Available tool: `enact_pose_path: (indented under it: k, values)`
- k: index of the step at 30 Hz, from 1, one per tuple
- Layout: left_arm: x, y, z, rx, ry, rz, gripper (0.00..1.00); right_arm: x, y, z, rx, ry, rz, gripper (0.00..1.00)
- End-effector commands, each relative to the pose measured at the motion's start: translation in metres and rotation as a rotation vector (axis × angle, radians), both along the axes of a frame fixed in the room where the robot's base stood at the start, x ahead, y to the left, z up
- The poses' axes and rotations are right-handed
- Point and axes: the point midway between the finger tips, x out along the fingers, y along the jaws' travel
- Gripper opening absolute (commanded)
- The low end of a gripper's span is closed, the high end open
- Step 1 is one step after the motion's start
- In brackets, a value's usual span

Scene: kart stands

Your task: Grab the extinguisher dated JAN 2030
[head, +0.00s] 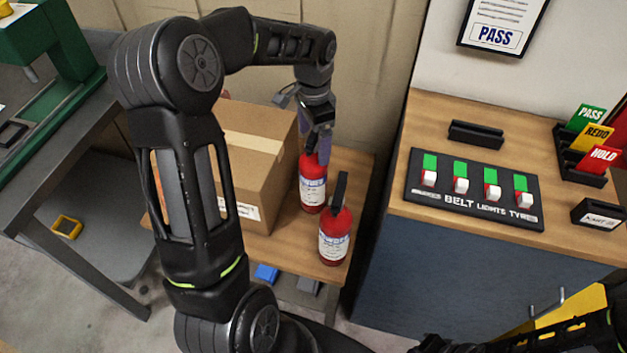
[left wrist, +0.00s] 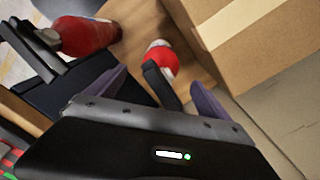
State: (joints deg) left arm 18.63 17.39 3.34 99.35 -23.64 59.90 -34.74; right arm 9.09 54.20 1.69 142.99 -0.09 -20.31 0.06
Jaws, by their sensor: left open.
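Two red extinguishers stand on a small wooden stand (head: 305,262). The rear extinguisher (head: 312,184) is beside the cardboard box; the front extinguisher (head: 335,237) is nearer the stand's front edge. Both have white labels whose dates are too small to read. My left gripper (head: 319,135) is open over the top of the rear one. In the left wrist view the rear extinguisher's black handle (left wrist: 158,80) lies between the spread fingers, with its red body (left wrist: 160,58) beyond. I cannot tell whether the fingers touch it. The front extinguisher (left wrist: 85,37) is to the left there.
A cardboard box (head: 262,150) stands left of the rear extinguisher, close to the gripper. A wall is behind. At right, a bench (head: 405,205) carries a switch panel (head: 473,190) and PASS, REDO and HOLD cards. A grey table (head: 75,110) is at left.

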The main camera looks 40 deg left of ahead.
Motion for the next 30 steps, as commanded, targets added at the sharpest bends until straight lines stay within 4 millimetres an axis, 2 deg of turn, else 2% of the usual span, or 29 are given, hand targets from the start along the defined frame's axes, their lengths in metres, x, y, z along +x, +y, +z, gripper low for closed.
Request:
enact_pose_path:
  k: [4,15,24,30]
  values:
    - [-0.001,0.000,-0.014,-0.001,0.002,0.000,0.92,0.000,0.000,0.002,0.000,0.000,0.000,0.00]
    - [-0.001,0.000,-0.019,-0.001,0.003,0.000,0.92,0.000,0.000,0.003,0.000,0.000,0.000,0.00]
    - [-0.001,0.001,-0.059,-0.001,0.004,-0.001,0.92,-0.001,0.000,0.013,-0.002,0.003,0.000,0.00]
    - [0.000,0.001,-0.068,0.000,0.001,0.000,0.92,-0.001,0.000,0.013,-0.002,0.003,-0.001,0.00]
